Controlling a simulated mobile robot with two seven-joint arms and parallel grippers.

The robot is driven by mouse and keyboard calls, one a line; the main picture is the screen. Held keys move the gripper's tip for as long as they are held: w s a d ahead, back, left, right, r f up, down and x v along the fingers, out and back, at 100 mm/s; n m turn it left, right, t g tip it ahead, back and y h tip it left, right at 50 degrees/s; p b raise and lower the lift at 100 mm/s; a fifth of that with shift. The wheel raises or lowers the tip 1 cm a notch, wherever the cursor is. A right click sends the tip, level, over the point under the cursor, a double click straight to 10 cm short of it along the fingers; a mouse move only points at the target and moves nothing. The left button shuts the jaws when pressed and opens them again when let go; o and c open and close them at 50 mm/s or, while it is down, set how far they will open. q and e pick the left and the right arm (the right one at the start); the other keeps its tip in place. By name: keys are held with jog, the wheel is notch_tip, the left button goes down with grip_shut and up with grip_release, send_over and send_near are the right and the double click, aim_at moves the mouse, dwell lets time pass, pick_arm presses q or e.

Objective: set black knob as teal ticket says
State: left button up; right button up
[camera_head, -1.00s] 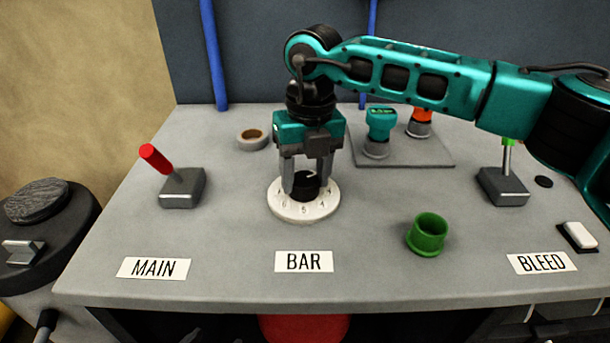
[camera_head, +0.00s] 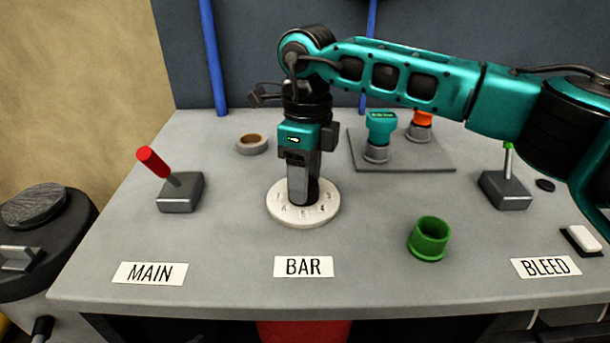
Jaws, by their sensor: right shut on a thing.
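The black knob (camera_head: 314,191) stands in the middle of a round white dial (camera_head: 281,208) behind the BAR label. Figures show along the dial's front rim, 5 and 4 among them. My right gripper (camera_head: 303,196) points straight down and is shut on the knob. Its fingers hide most of the knob, and I cannot see where the pointer stands. No teal ticket can be made out in this view. My left gripper is not in view.
A red-handled lever (camera_head: 180,193) stands at left, a green-handled lever (camera_head: 506,190) at right. A green cup (camera_head: 429,238) is at front right, a tape roll (camera_head: 252,144) behind. Teal (camera_head: 381,128) and orange (camera_head: 420,120) fittings stand on a grey plate (camera_head: 440,160) under my right arm.

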jog(key=shift+n, duration=0.7)
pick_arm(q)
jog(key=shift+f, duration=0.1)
pick_arm(e)
jog(key=o, duration=1)
jog(key=shift+o, duration=0.2)
jog(key=shift+r, duration=0.1)
pick_arm(q)
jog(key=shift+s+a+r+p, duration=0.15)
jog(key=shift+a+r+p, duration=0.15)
jog(key=shift+p, duration=0.3)
pick_arm(e)
notch_tip(320, 180, up, 13)
jog(key=shift+w, duration=0.35)
